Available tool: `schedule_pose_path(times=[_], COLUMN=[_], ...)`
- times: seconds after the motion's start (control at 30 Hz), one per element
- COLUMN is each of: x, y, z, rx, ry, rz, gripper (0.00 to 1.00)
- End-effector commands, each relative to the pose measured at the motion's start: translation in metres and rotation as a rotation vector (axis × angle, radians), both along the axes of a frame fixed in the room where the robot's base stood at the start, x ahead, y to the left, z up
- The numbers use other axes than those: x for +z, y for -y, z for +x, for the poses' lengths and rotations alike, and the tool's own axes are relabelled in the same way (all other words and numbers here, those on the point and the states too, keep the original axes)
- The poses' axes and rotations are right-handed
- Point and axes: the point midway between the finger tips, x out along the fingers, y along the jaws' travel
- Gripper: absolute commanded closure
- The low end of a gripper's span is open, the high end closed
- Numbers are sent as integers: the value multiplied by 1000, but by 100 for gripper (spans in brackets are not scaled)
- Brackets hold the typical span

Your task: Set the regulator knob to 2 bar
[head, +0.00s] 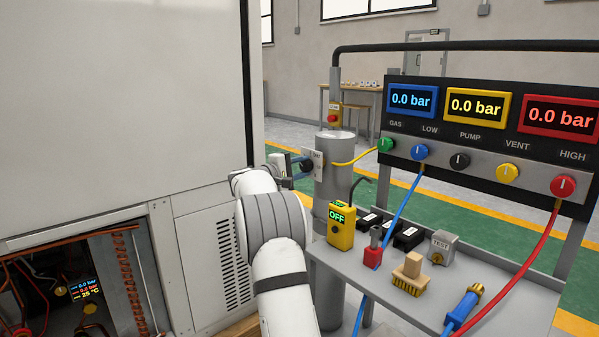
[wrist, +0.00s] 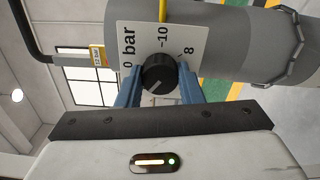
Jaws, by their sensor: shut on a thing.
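The regulator knob (wrist: 158,74) is black and round, on a white dial plate (wrist: 128,35) marked "bar", with 0, 8 and 10 readable in the wrist view. The plate is fixed to a grey cylinder (wrist: 235,40). My gripper (wrist: 158,86) has its blue fingers on either side of the knob, shut on it. A pale line shows on the knob's face, but the setting it points to is too small to read surely. The head view shows my gripper (head: 296,165) at the plate (head: 319,160), beside the cylinder (head: 333,200).
A grey cart (head: 470,297) stands right of the cylinder, holding a yellow meter (head: 341,228) reading OFF, a brush (head: 409,274) and hoses. Its gauge panel (head: 480,140) shows 0.0 bar on all displays. A large white cabinet (head: 120,100) stands close on the left.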

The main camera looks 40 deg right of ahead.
Motion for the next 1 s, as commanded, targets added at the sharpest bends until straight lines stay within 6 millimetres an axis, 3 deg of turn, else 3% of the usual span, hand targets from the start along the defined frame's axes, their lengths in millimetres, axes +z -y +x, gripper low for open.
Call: schedule_pose_path(times=[0.33, 0.37, 0.6, 0.87, 1.0], x=[3, 3, 1, 1, 2], y=[2, 2, 1, -1, -14], z=[-1, -1, 0, 0, 0], rx=[-2, -2, -1, 1, 3], ry=[4, 4, 3, 1, 0], rz=[-3, -3, -1, 0, 0], gripper=[89, 66, 46, 45, 45])
